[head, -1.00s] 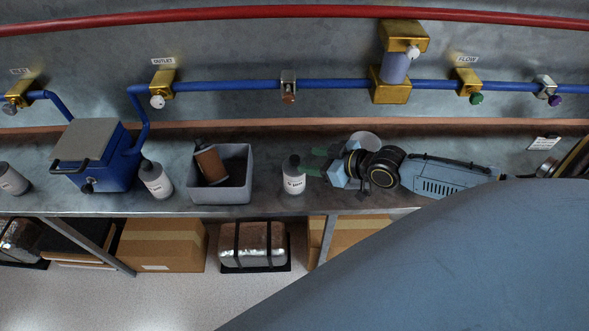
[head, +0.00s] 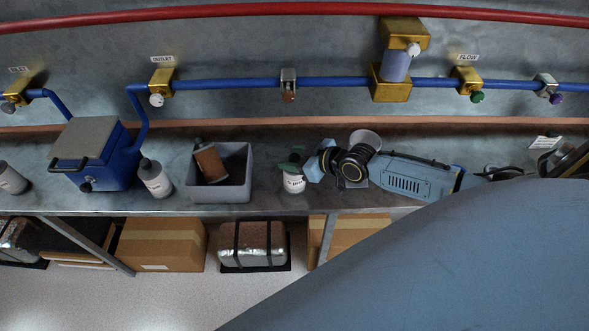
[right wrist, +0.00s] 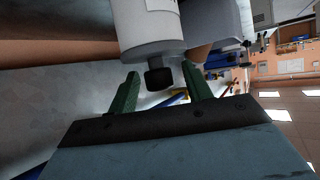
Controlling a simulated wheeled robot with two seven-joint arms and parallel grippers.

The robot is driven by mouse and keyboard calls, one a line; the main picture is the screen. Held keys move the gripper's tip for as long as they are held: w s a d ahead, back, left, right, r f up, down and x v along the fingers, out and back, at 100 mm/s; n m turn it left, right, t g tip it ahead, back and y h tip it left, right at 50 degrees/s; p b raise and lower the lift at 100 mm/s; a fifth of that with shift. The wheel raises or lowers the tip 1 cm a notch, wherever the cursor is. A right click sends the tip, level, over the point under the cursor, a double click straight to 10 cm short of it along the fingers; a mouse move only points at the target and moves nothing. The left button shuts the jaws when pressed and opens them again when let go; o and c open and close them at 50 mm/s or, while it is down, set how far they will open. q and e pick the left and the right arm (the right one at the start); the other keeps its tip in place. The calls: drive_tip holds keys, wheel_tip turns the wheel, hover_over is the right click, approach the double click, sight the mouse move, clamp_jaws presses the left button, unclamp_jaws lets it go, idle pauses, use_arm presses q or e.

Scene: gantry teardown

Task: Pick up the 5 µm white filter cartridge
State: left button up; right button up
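A white filter cartridge (head: 293,184) with dark lettering stands upright near the front edge of the workbench; the lettering is too small to read surely. My right gripper (head: 292,161) comes from the right and its green fingers are at the cartridge's top, hiding its cap in the head view. In the right wrist view the white cartridge (right wrist: 150,28) shows its black cap (right wrist: 159,79) between the two spread green fingers, with a gap on each side. The right gripper is open. My left gripper is not in view.
A grey bin (head: 218,193) holding a brown cartridge (head: 211,164) stands left of the cartridge. Blue piping (head: 230,85) with brass fittings runs along the wall behind.

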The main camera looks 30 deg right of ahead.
clamp_jaws()
drive_tip(key=shift+r, duration=0.1)
